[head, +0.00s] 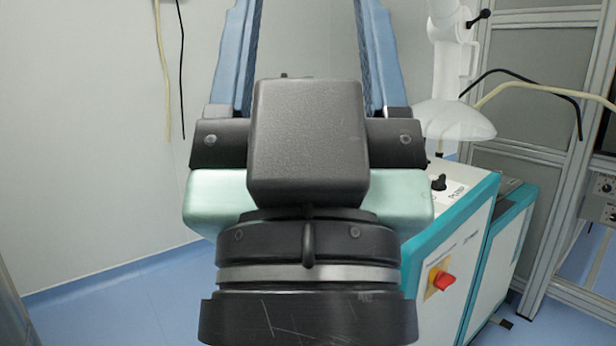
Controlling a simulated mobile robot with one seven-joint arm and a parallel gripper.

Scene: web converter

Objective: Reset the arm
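My gripper (308,30) fills the middle of the head view, seen from behind and pointing up and away in the picture. Its two blue fingers stand wide apart, one on each side of a black block on the gripper's body. Only the pale wall shows in the gap between them, so it looks open and empty. The fingertips run out of the top of the picture. My wrist's dark round flange is at the bottom, and the rest of my arm is out of view.
A white and teal machine cabinet (455,235) with a red rotary switch (442,280) stands close on the right. Above it is a white suction hood (452,118). A metal frame (565,215) stands at the far right. Cables hang at upper left. Blue floor (130,310) is bare at lower left.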

